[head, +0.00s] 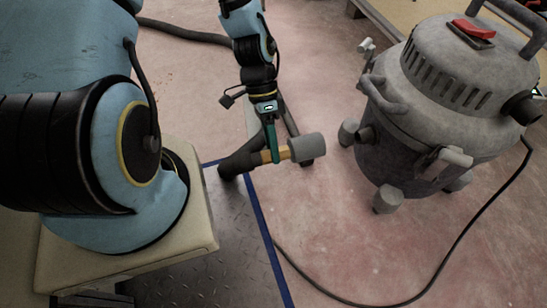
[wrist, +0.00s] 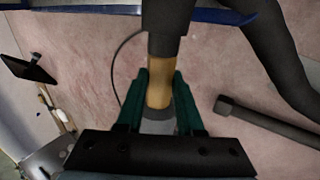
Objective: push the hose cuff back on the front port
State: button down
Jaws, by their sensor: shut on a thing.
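The hose cuff (head: 307,147) is a grey cylinder at the end of a tan section (head: 276,155) and the dark hose (head: 238,163). My gripper (head: 272,156) has its green fingers shut on the tan section, and the cuff points right toward the vacuum (head: 405,165). In the wrist view my gripper (wrist: 161,82) has a finger on each side of the tan section (wrist: 161,75); the cuff (wrist: 158,127) is partly hidden by the gripper body. The front port (head: 366,135) looks like the dark stub low on the vacuum's left side. The cuff is apart from it, with a gap between.
A black cable (head: 440,265) curves over the floor from the vacuum. A dark tube (wrist: 270,122) lies beside the held hose in the wrist view. A blue strip (head: 262,225) edges a metal floor plate (head: 205,260). The vacuum's casters (head: 388,199) stand near the port.

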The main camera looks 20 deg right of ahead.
aim_at(307, 137)
jog(key=shift+s+d+f, duration=0.15)
jog(key=shift+s+d, duration=0.05)
jog(key=shift+s, duration=0.05)
jog(key=shift+s+d+b, duration=0.2)
jog(key=shift+d+b, duration=1.5)
jog(key=shift+d, duration=2.4)
jog(key=shift+r+p, duration=0.2)
jog(key=shift+p, duration=1.1)
jog(key=shift+s+d+p, duration=0.1)
jog(key=shift+d+p, duration=0.35)
jog(key=shift+d, duration=1.9)
jog(key=shift+d, duration=0.3)
